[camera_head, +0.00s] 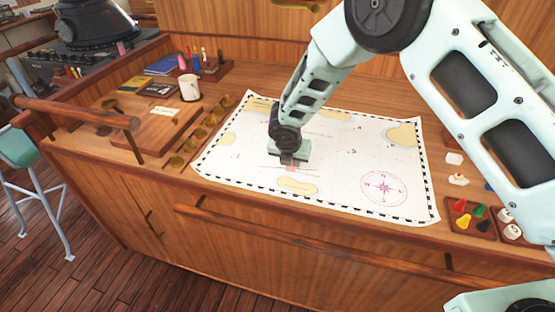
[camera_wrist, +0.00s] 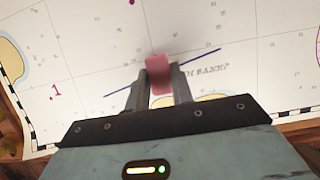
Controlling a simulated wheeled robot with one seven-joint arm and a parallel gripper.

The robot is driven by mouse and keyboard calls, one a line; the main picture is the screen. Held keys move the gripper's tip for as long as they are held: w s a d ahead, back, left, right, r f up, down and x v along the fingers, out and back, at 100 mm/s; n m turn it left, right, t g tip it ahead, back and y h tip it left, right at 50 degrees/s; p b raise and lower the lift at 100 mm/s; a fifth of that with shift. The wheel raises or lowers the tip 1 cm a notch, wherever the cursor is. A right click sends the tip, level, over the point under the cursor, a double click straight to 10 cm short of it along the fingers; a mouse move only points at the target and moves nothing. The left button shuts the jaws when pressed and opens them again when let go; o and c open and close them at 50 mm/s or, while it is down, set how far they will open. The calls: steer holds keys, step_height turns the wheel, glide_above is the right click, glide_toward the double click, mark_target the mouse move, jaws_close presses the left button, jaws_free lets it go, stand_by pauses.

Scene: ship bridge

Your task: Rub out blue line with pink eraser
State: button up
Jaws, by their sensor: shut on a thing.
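My gripper (camera_wrist: 159,85) is shut on the pink eraser (camera_wrist: 158,74), which sticks out past the fingertips in the wrist view. The blue line (camera_wrist: 205,58) runs slantwise across the chart, with a part on each side of the eraser; the eraser and fingers hide its middle. In the head view my gripper (camera_head: 291,162) is low over the lower middle of the chart (camera_head: 330,178), and the eraser shows as a small pink patch (camera_head: 291,169) beneath it. I cannot tell whether the eraser touches the paper.
A tray of coloured pieces (camera_head: 470,216) and white blocks stand right of the chart. A white mug (camera_head: 189,87), books and a pen holder stand at the left. A wooden rail (camera_head: 330,255) runs along the desk front. The chart around my gripper is clear.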

mark_target(304, 168)
steer(key=d, duration=0.2)
steer(key=s+d+b, duration=0.1)
steer(key=d, duration=0.5)
steer(key=shift+s+d+b, duration=0.2)
steer(key=shift+b, duration=0.15)
steer(key=shift+f, duration=0.45)
stand_by(3.6)
steer(key=shift+a, duration=0.15)
stand_by(0.9)
steer(key=shift+w+a+p, duration=0.15)
steer(key=shift+a+p, duration=0.3)
steer(key=shift+a, duration=0.6)
steer(key=shift+w+a+r+p, duration=0.15)
steer(key=shift+a+p, duration=0.25)
steer(key=shift+a, duration=0.75)
